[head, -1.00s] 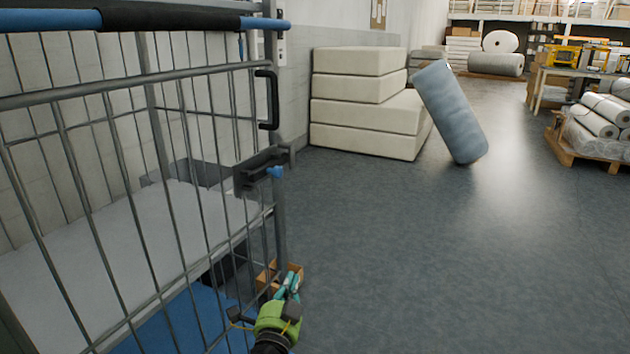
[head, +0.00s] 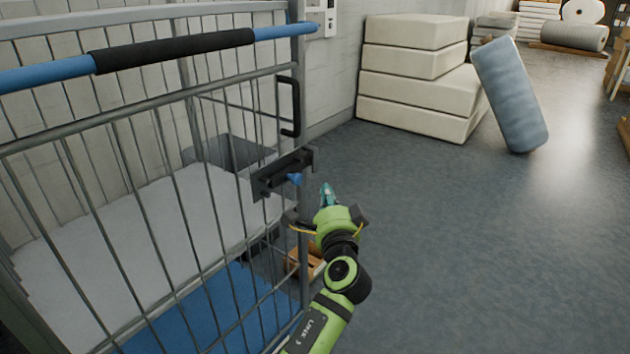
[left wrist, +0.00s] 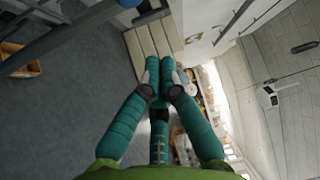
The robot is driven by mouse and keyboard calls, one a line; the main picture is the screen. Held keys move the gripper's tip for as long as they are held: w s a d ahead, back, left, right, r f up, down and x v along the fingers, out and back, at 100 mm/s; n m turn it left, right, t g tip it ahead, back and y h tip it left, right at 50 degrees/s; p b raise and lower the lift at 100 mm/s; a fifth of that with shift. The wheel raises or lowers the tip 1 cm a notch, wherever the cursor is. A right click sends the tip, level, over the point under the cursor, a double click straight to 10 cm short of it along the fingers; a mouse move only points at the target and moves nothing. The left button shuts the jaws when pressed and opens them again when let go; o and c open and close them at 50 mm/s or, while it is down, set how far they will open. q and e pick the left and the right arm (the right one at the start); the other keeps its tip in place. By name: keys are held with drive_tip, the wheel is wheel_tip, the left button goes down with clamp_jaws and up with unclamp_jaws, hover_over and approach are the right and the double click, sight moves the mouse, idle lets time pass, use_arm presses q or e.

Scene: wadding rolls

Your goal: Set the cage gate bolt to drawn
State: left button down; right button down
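The cage gate (head: 150,113) is a grey wire-mesh panel on the left of the head view. Its bolt is a dark housing (head: 270,181) with a small blue knob (head: 294,179) at the gate's right edge; I cannot tell the bolt's exact position. My left gripper (head: 327,190) has a green body and teal fingers. It is just right of and slightly below the knob, apart from it. In the left wrist view its fingertips (left wrist: 160,75) are drawn together with nothing held. The blue knob shows at the top edge there (left wrist: 130,3). My right gripper is out of view.
A black handle (head: 294,107) stands above the bolt. A blue push bar with a black sleeve (head: 175,52) crosses the cage top. A cardboard box (head: 303,262) is low behind my left arm. Cream foam blocks (head: 415,88) and a leaning blue-grey roll (head: 510,95) stand behind. Floor right is clear.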

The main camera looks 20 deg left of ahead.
use_arm(q)
drive_tip(key=b+x, duration=0.1)
drive_tip(key=x, duration=0.9)
drive_tip(key=shift+s+a+f+p, duration=0.1)
drive_tip(key=shift+s+a+p, duration=0.2)
drive_tip(key=shift+s, duration=0.3)
drive_tip(key=shift+s+a+f+p, duration=0.15)
drive_tip(key=shift+s+a+p, duration=0.15)
drive_tip(key=shift+s, duration=0.35)
drive_tip(key=shift+s+a+f+p, duration=0.1)
drive_tip(key=shift+s+a+p, duration=0.2)
drive_tip(key=shift+s, duration=0.3)
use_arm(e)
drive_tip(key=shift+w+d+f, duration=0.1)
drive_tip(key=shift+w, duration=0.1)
